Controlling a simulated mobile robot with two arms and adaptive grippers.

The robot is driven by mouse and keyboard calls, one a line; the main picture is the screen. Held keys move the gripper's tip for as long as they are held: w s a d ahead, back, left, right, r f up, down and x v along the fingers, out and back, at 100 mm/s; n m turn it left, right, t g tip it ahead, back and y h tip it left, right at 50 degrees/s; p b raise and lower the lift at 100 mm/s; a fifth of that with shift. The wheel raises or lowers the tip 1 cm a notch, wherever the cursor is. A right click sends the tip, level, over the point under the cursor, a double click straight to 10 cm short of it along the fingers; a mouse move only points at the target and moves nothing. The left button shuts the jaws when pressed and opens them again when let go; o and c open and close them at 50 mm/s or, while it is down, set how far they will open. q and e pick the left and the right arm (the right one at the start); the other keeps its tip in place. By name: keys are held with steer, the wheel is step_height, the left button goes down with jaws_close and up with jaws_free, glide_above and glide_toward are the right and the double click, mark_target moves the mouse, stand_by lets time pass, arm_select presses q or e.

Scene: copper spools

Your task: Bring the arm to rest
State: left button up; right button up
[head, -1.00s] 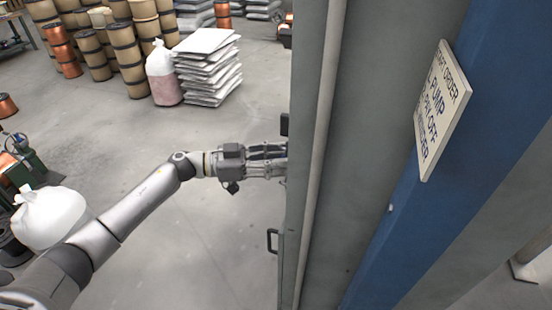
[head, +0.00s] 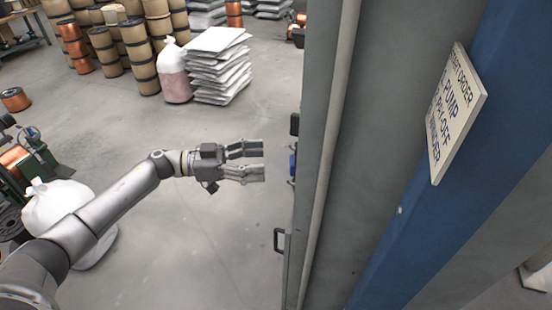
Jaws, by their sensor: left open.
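My left gripper (head: 264,160) is in the head view, left of the tall grey cabinet (head: 320,150). Its two fingers are apart and point right toward the cabinet's edge. Nothing is between them. A gap separates the fingertips from a small blue part (head: 292,164) on the cabinet's side. A black part (head: 294,124) sits just above the blue one, and a dark handle (head: 279,240) is lower down. My left arm reaches in from the lower left. My right gripper is not in view.
A sign (head: 458,112) stands out from a blue post (head: 440,190) at the right. White bags (head: 55,207) lie under and beside my left arm. Stacked sacks (head: 216,68), a pinkish bag (head: 174,75) and several spools (head: 141,55) stand at the back. Floor around the gripper is clear.

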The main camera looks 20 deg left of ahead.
arm_select(q)
steer(key=v, duration=0.5)
steer(key=w+a+f+n+t+y, duration=0.2)
steer(key=a+f+n+t+y, duration=0.15)
steer(key=f, duration=0.75)
steer(key=w+a+f+n+t+y, duration=0.2)
steer(key=f+n+t+y, duration=0.3)
steer(key=f, duration=0.5)
steer(key=s+a+f+n+g+y, duration=0.1)
steer(key=s+f+y, duration=0.25)
steer(key=f, duration=0.55)
steer(key=s+a+f+n+g+y, duration=0.1)
steer(key=s+f+n+g+y, duration=0.1)
steer(key=s+f, duration=0.45)
steer(key=s+d+f+g+y, duration=0.3)
steer(key=s+f+g, duration=0.3)
steer(key=s+f, duration=1.25)
steer(key=s+d+f+g, duration=0.1)
steer(key=s+d+f, duration=0.1)
steer(key=s, duration=0.5)
steer(key=s+d+f+g, duration=0.2)
steer(key=s+d, duration=0.1)
steer(key=s, duration=0.4)
steer(key=s+d+f+g, duration=0.2)
steer(key=s, duration=0.5)
steer(key=shift+d+f, duration=0.3)
steer(key=shift+c, duration=0.4)
